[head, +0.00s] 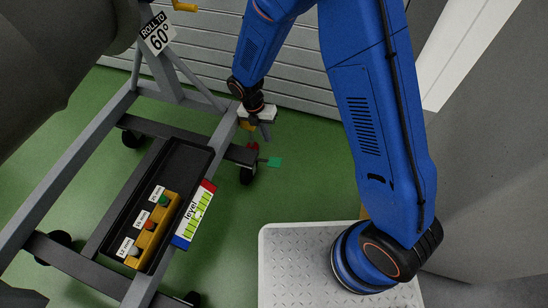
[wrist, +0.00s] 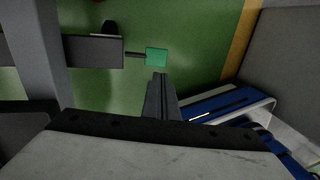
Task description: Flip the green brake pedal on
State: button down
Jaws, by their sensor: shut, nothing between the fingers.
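The green brake pedal (head: 274,162) is a small flat plate at the end of a short rod, beside a caster at the right end of the stand's lower crossbar. It also shows in the wrist view (wrist: 157,57), joined by the thin rod to the dark bar on the left. My gripper (head: 266,125) is above the pedal, near the stand's frame. In the wrist view, my gripper's fingers (wrist: 160,78) are together and empty, with their tips just below the pedal in the picture. I cannot tell whether they touch it.
A sign (head: 157,33) reads "ROLL TO 60°". A corrugated wall (head: 300,60) stands behind. Green floor lies free right of the pedal.

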aim_at(276, 162)
jog(key=shift+a+f, duration=0.2)
jog(key=shift+f, duration=0.05)
jog(key=shift+s, duration=0.1)
jog(key=x, duration=1.4)
dwell(0.3)
